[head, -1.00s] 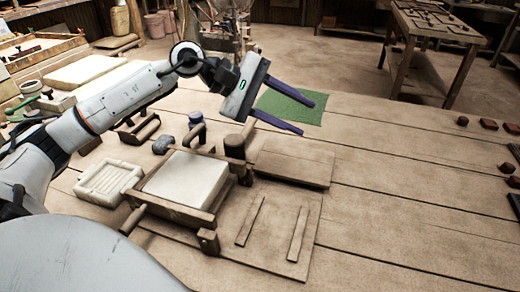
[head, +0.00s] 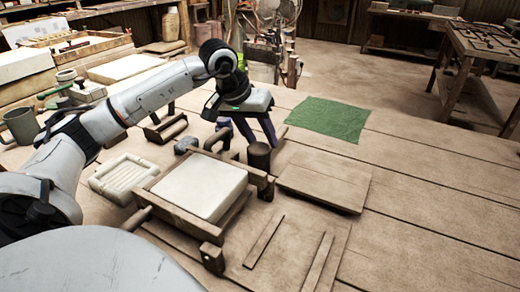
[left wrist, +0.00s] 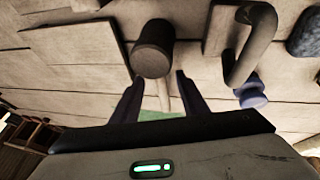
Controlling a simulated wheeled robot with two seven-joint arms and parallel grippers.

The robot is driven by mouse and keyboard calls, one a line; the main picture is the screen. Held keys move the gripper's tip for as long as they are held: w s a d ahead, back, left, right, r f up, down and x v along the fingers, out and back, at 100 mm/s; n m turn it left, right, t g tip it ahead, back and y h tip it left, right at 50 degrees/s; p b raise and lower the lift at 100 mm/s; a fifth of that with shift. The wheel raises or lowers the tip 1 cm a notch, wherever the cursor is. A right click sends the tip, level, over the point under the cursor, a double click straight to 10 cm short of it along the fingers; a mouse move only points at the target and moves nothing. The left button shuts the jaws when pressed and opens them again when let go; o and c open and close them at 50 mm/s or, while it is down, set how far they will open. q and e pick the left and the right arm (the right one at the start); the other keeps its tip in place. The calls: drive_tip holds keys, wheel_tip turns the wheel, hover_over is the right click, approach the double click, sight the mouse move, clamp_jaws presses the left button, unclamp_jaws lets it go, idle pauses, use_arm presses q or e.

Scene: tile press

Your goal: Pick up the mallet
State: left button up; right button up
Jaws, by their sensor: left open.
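The mallet's dark cylindrical head (head: 259,156) stands just behind the press's right rear corner in the head view. My right gripper is not in view.
The wooden press (head: 172,208) holds a white slab (head: 203,186). A curved handle (left wrist: 255,45) and a blue jar (left wrist: 252,93) are close to my left gripper. A green cloth (head: 328,118) and a board (head: 325,180) lie to the right. The tabletop further right is clear.

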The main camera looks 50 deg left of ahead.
use_arm(q)
drive_tip(key=x, duration=0.4)
clamp_jaws()
wheel_tip(320, 180, up, 10)
drive_tip(key=p, duration=0.2)
idle(0.5)
